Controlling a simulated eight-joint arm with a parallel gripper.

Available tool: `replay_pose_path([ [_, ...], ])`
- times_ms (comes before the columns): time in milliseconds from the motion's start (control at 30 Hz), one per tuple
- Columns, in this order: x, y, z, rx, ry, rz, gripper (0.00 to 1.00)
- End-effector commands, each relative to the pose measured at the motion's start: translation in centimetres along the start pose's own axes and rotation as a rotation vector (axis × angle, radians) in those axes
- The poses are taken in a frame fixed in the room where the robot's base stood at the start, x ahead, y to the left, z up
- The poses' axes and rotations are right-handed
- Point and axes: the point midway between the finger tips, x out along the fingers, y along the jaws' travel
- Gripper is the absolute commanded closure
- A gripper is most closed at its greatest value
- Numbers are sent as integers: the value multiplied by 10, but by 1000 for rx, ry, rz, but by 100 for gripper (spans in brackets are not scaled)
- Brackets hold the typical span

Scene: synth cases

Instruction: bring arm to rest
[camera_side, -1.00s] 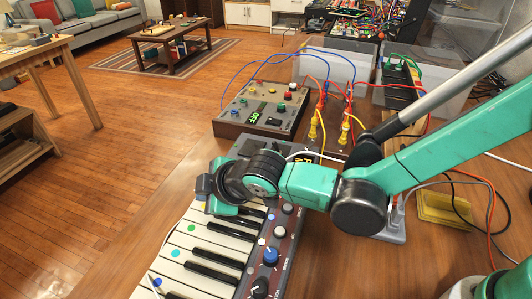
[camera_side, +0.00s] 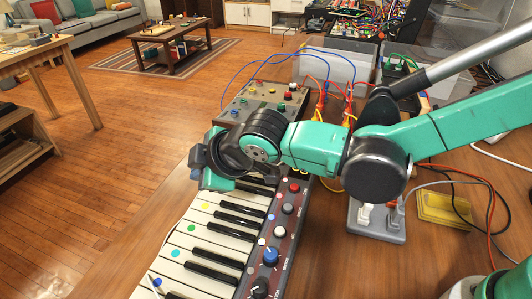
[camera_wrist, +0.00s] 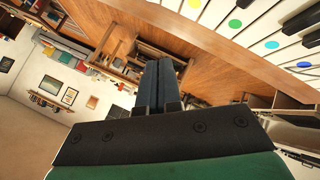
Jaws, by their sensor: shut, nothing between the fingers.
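My gripper (camera_side: 202,168) is at the end of the teal arm, above the far end of a keyboard (camera_side: 222,232) in the side view. The fingers partly hide that end of the keys. In the wrist view my gripper (camera_wrist: 160,66) shows two dark fingers together with nothing between them. The wrist view is tilted, with the keyboard's white keys (camera_wrist: 217,14) and their coloured dots at the upper right, apart from the fingers.
A control box (camera_side: 262,101) with coloured buttons stands behind my wrist, partly hidden by it. Cables run to it from yellow and red plugs. A grey switch box (camera_side: 376,222) and a yellow tray (camera_side: 443,209) lie at right. Wooden floor (camera_side: 110,170) is open at left.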

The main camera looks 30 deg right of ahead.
Motion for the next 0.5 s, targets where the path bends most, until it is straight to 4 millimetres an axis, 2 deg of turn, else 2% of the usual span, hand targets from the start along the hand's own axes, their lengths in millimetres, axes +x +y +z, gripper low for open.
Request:
replay_pose_path([
  [200, 0, 0, 0, 1, 0, 0, 100],
  [300, -4, 6, 6, 27, -10, 4, 100],
  [367, -12, 16, 15, 71, -27, 11, 100],
  [467, -34, 39, 44, 199, -74, 31, 100],
  [500, -45, 48, 58, 265, -96, 43, 100],
])
